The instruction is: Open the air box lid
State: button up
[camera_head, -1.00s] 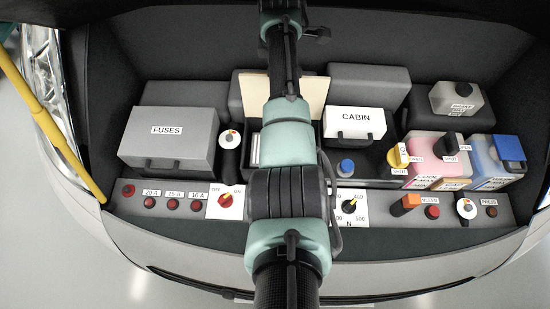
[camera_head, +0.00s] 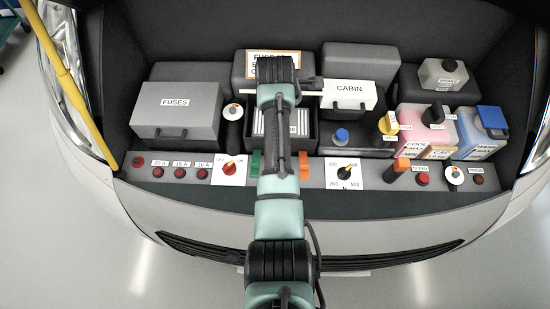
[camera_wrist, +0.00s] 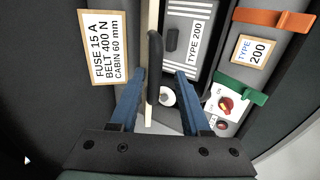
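The air box (camera_head: 314,135) is uncovered at the middle of the bay, with a ribbed filter (camera_head: 262,123) inside; the filter (camera_wrist: 181,50) reads TYPE 200 in the wrist view. The beige air box lid (camera_head: 312,93) is raised above the box and shows as a thin edge. In the wrist view the lid (camera_wrist: 151,20) also shows edge-on, with its dark handle (camera_wrist: 155,65) between my fingers. My gripper (camera_wrist: 158,76) has its blue fingers apart, with a gap beside the handle. My arm hides the gripper and part of the box in the head view.
The fuse box (camera_head: 177,110) stands left of the air box, the CABIN box (camera_head: 348,95) close on the right. Green (camera_head: 256,163) and orange (camera_head: 304,166) clips sit at the front. A FUSE/BELT/CABIN card (camera_wrist: 103,48) is behind. Bottles stand at right.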

jog(key=s+f+t+b, duration=0.2)
jog(key=f+t+b, duration=0.1)
jog(key=f+b, duration=0.2)
jog(key=s+f+t+b, duration=0.2)
jog(key=f+b, duration=0.3)
jog(key=b, duration=0.4)
jog(key=s+f+t+b, duration=0.2)
jog(key=f+t+b, duration=0.2)
jog(key=b, duration=0.4)
jog(key=shift+s+f, duration=0.35)
jog(key=shift+f, duration=0.2)
jog(key=shift+t, duration=0.3)
jog(key=v, duration=0.5)
jog(key=shift+w+r, duration=0.15)
jog(key=shift+r, duration=0.25)
jog(key=shift+f, duration=0.1)
